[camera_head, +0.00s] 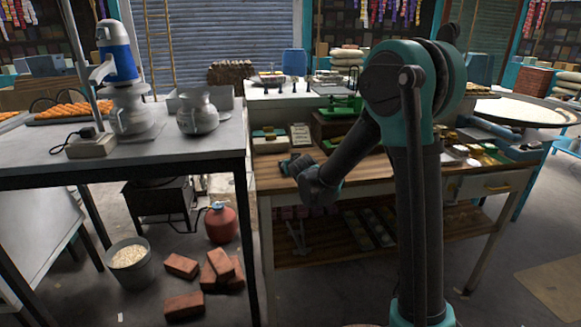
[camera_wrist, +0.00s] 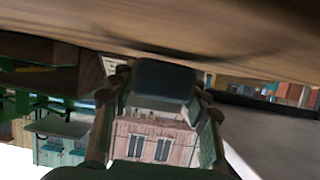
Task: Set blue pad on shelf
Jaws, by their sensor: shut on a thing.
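My gripper (camera_head: 291,167) is low over the wooden top of the workbench (camera_head: 375,172), near its left end. In the wrist view the gripper (camera_wrist: 160,95) is shut on a dark blue-grey block, which looks like the blue pad (camera_wrist: 166,78). The pad sits between the fingertips, close to the wooden surface; whether it touches cannot be told. In the head view the pad is small and hard to separate from the fingers. A wooden lower shelf (camera_head: 300,251) runs under the bench top and holds several flat items.
Small boxes (camera_head: 268,143) and a white card (camera_head: 300,133) stand behind my gripper. A green scale (camera_head: 340,105) is farther back. A grey table (camera_head: 60,165) with metal jugs (camera_head: 198,113) stands left. Bricks (camera_head: 184,306) and a red canister (camera_head: 221,222) are on the floor.

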